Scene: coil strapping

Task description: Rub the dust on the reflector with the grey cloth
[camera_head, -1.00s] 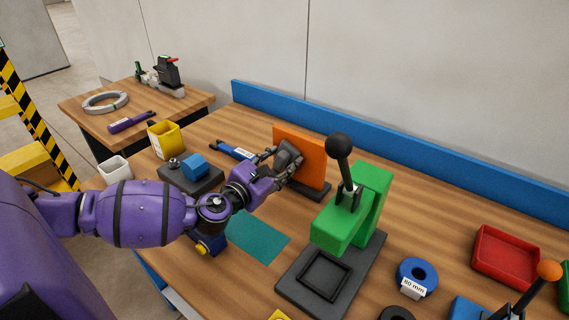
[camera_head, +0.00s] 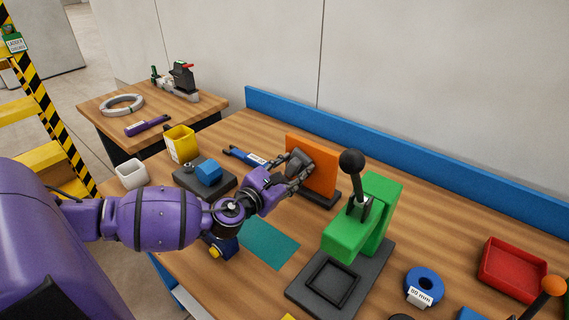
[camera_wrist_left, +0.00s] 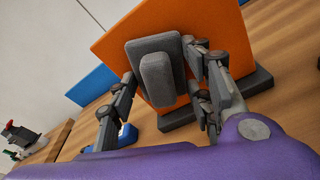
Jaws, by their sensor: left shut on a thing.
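The reflector appears as an upright orange panel (camera_head: 321,167) on a dark base (camera_head: 322,198) on the bench. In the left wrist view the orange panel (camera_wrist_left: 108,45) fills the upper middle. My left gripper (camera_head: 297,163) is at the panel's front face, shut on the grey cloth, which looks like a block with a raised grip (camera_wrist_left: 157,78). Its fingers lie on either side of the block. The block is against or very close to the panel; I cannot tell if it touches. No dust shows on the visible orange. My right gripper is not in view.
A green press (camera_head: 366,220) with a black-knobbed lever stands just right of the panel. A blue-handled tool (camera_head: 245,157), a dark stand with a blue block (camera_head: 208,172) and a yellow cup (camera_head: 181,144) lie left. A teal mat (camera_head: 268,243) lies in front. A red tray (camera_head: 513,270) is at right.

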